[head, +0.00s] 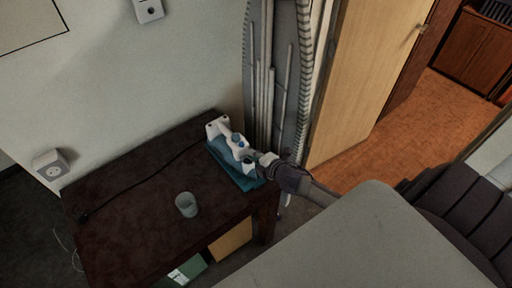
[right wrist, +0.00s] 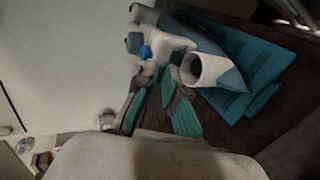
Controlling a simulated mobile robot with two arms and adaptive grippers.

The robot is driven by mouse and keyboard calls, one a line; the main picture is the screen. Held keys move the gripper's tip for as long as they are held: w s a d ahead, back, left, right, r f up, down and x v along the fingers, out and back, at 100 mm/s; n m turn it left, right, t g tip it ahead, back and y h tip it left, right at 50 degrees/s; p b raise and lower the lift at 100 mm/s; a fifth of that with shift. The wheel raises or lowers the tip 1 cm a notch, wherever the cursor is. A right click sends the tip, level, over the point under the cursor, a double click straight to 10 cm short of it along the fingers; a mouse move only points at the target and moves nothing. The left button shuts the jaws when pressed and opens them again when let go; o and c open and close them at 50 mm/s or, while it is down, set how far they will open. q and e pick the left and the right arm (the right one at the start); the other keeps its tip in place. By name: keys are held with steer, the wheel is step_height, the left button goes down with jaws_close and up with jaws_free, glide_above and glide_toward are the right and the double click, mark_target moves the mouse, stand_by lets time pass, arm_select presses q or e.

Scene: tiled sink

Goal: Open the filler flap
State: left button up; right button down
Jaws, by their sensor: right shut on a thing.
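A white and blue appliance, which looks like a steam iron (head: 230,139), rests on a teal base (head: 236,176) at the right end of a dark table. My right gripper (head: 262,160) is at its near right end. In the right wrist view, the appliance (right wrist: 206,69) shows a white round opening and a blue knob (right wrist: 146,52). My right gripper's teal-padded fingers (right wrist: 163,88) reach up to its white part and are shut on it. I cannot make out the filler flap clearly; the fingers partly hide the grasped spot. My left gripper is not in view.
A clear glass (head: 187,204) stands on the dark table (head: 130,220), left of the appliance. A dark cable (head: 150,178) runs across the table. A wooden door (head: 365,80) stands to the right. The table's front left is mostly bare.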

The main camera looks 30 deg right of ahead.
mark_target(241, 144)
steer(key=w+r+g+p, duration=0.2)
steer(key=p, duration=0.1)
steer(key=shift+w+r+g+p, duration=0.1)
steer(key=shift+r+g+p, duration=0.1)
steer(key=shift+g+p, duration=0.15)
steer(key=shift+w+g, duration=0.25)
steer(key=shift+g, duration=0.1)
steer(key=shift+w+g+p, duration=0.4)
steer(key=shift+w+g, duration=0.1)
steer(key=shift+g, duration=0.2)
steer(key=shift+w+a+f+g+h, duration=0.15)
steer(key=shift+w+g+h, duration=0.2)
steer(key=shift+g, duration=0.35)
steer(key=shift+w+b, duration=0.15)
steer(key=shift+b, duration=0.2)
steer(key=shift+w+a+r, duration=0.15)
steer(key=shift+w+r, duration=0.05)
steer(key=shift+r, duration=0.1)
steer(key=c, duration=1.4)
jaws_free()
steer(key=shift+c, duration=0.2)
steer(key=shift+o, duration=0.4)
steer(key=shift+w+f, duration=0.15)
steer(key=shift+f, duration=0.05)
